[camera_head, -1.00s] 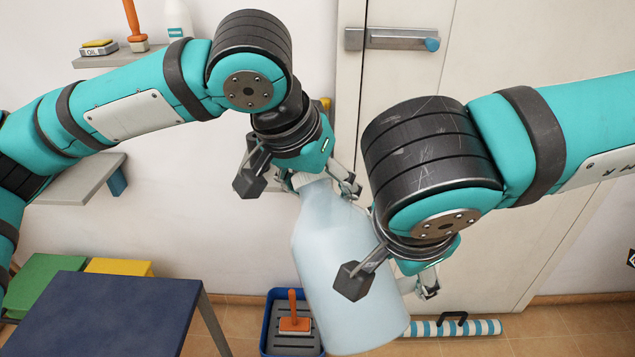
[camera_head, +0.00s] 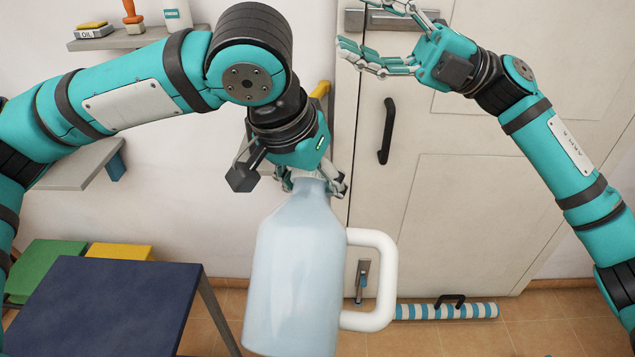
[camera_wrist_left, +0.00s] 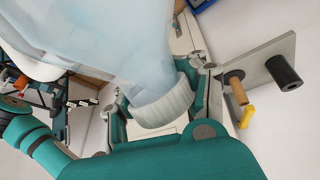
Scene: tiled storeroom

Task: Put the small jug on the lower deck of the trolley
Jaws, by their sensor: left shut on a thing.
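The jug (camera_head: 295,275) is pale blue with a white handle (camera_head: 372,280) on its right side. My left gripper (camera_head: 312,184) is shut on its neck from above, and the jug hangs nearly upright, slightly tilted. In the left wrist view the ribbed whitish neck (camera_wrist_left: 163,103) sits between the fingers and the pale body fills the upper left. My right gripper (camera_head: 385,42) is open and empty, up by the door and apart from the jug. I cannot make out a trolley or its lower deck for certain.
A dark blue tabletop (camera_head: 105,310) stands at lower left, with green (camera_head: 45,265) and yellow (camera_head: 120,251) boxes behind it. Wall shelves (camera_head: 120,40) are at left. A white door (camera_head: 450,200) is behind. A striped roll (camera_head: 447,311) lies on the tiled floor.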

